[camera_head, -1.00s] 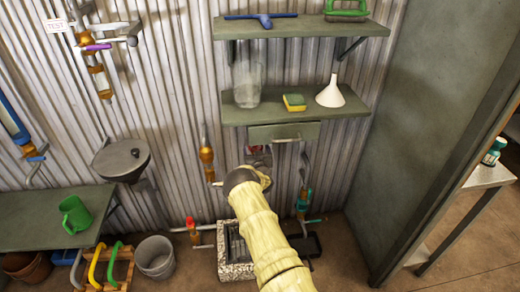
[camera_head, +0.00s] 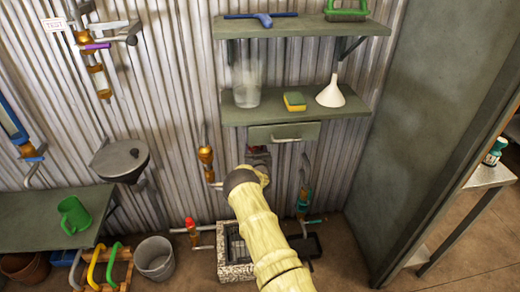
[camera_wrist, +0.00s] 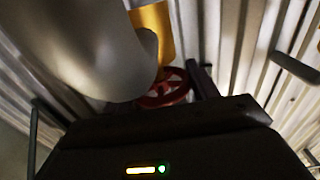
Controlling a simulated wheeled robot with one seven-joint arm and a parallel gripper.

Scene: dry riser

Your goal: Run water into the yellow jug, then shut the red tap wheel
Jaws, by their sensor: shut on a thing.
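My arm reaches to the wall below the shelves. Its end hides my gripper in the head view, where a small red patch (camera_head: 259,150) shows just beyond it. In the wrist view the dark body of my gripper fills the bottom. The red tap wheel (camera_wrist: 165,88) shows just past it, against a dark upright part, and my gripper (camera_wrist: 180,92) appears shut on it. A yellow-orange surface (camera_wrist: 152,30) stands behind a large pale rounded shape; I cannot tell whether it is the yellow jug. No water is visible.
A stone-rimmed basin (camera_head: 236,271) lies below my arm. A shelf (camera_head: 238,116) above holds a clear vessel (camera_head: 246,85), a sponge (camera_head: 294,101) and a white funnel (camera_head: 331,92). A grey panel (camera_head: 430,120) bounds the right.

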